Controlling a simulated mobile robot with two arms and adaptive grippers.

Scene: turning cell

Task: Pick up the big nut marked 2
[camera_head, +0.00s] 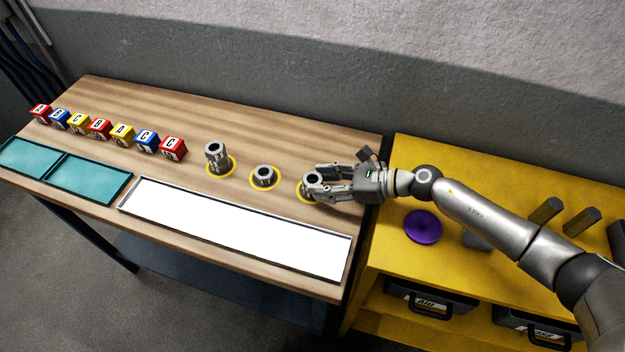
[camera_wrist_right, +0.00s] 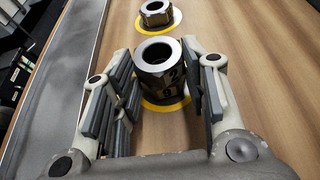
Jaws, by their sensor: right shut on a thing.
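In the head view the nut (camera_head: 313,179) shows at the tips of my right gripper (camera_head: 320,184), over the rightmost yellow ring on the wooden table. I cannot tell whether it touches the table. My left gripper is not in view.
A short nut (camera_head: 263,174) and a taller metal part (camera_head: 215,155) stand on yellow rings to the left. A white tray (camera_head: 230,225) lies along the front, with teal trays (camera_head: 88,178) beside it. Lettered blocks (camera_head: 100,129) line the back left. A yellow bench (camera_head: 480,270) holds a purple disc (camera_head: 423,226).

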